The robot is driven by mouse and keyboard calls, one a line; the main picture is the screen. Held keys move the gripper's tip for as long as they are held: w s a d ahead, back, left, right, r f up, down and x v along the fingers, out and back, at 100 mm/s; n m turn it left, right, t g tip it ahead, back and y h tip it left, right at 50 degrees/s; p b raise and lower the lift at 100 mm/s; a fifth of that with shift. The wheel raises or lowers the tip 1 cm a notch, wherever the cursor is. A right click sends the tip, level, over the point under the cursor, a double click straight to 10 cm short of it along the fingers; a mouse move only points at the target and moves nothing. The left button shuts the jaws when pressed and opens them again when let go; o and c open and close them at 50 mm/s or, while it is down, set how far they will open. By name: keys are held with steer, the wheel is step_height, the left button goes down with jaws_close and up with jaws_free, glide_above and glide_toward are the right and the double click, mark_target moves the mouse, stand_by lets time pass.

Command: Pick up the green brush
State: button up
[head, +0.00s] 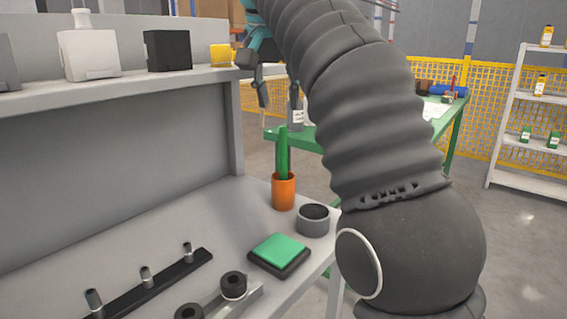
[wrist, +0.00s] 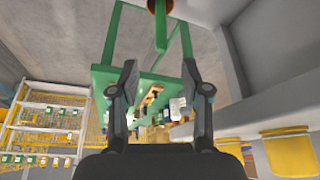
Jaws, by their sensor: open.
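The green brush (head: 283,155) looks like a slim green stick standing upright in an orange cup (head: 284,192) on the grey bench. Its lower end is hidden in the cup, and I cannot make out bristles. My gripper (head: 280,98) is open and empty, above the brush's top and apart from it. In the wrist view, my gripper's (wrist: 160,72) fingers are spread wide. The brush (wrist: 161,32) shows at the top middle there, beyond the fingertips and not between them. The orange cup (wrist: 156,6) is partly cut off by the top edge.
A grey round cup (head: 313,222) and a green pad on a black base (head: 279,252) stand near the orange cup. A black rail with pegs (head: 150,283) lies at front left. A shelf (head: 150,84) above the bench holds boxes. A green table (head: 436,118) stands behind.

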mark_target(282, 129)
steer(key=x, duration=0.8)
steer(key=shift+w+f+b, duration=0.1)
steer(key=shift+f+b, duration=0.15)
steer(key=shift+b, duration=0.1)
steer(key=shift+b+x, duration=0.65)
steer(key=shift+x, duration=1.9)
steer(key=shift+a, duration=0.1)
jaws_close()
